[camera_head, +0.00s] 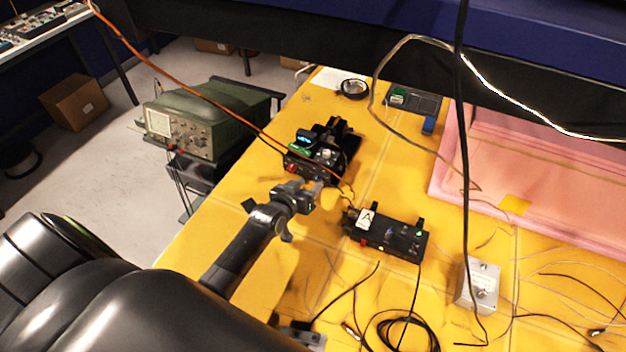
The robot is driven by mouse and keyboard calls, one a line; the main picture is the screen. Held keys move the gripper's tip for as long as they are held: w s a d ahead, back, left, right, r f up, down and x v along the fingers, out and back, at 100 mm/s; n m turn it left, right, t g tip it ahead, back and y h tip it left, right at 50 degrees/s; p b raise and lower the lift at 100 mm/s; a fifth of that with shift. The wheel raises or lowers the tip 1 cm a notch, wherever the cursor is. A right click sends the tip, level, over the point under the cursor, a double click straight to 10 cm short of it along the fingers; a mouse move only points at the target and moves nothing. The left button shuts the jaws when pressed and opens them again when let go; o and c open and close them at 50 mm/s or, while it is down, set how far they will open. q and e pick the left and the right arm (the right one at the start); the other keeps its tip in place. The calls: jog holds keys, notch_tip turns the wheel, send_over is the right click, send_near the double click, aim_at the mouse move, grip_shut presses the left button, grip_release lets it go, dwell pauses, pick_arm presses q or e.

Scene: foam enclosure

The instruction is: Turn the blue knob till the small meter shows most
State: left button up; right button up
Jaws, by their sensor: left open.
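A black device (318,160) stands on the yellow table, left of the middle, with a small lit blue display (303,138), a green part and a red terminal. A second black box (395,242) with a white "A" label lies to its lower right. I cannot make out a blue knob or a meter needle for certain at this size. My left gripper (304,212) is open and empty. It is just in front of the first device and left of the labelled box, apart from both as far as I can tell. My right gripper is not in view.
A grey metal box (479,285) stands at the right among loose wires. Pink foam (450,150) fills the right back. Black cable coils (405,330) lie in front. A green oscilloscope (195,118) stands left of the table. Orange and black cables hang across the view.

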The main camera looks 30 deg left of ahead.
aim_at(315, 179)
pick_arm(q)
jog(key=shift+p+x, duration=0.3)
jog(key=shift+x, duration=1.5)
grip_shut()
jog(key=shift+a+f+b, duration=0.1)
jog(key=shift+f+b, duration=0.1)
jog(key=shift+b, duration=0.35)
jog(key=n+h+b, duration=0.1)
jog(key=b, duration=0.2)
jog(key=shift+f, duration=0.15)
jog(key=shift+a+n+h+b, duration=0.1)
jog(key=shift+n+h+b, duration=0.2)
jog(key=shift+n+b, duration=0.4)
jog(key=shift+r, duration=0.2)
grip_release()
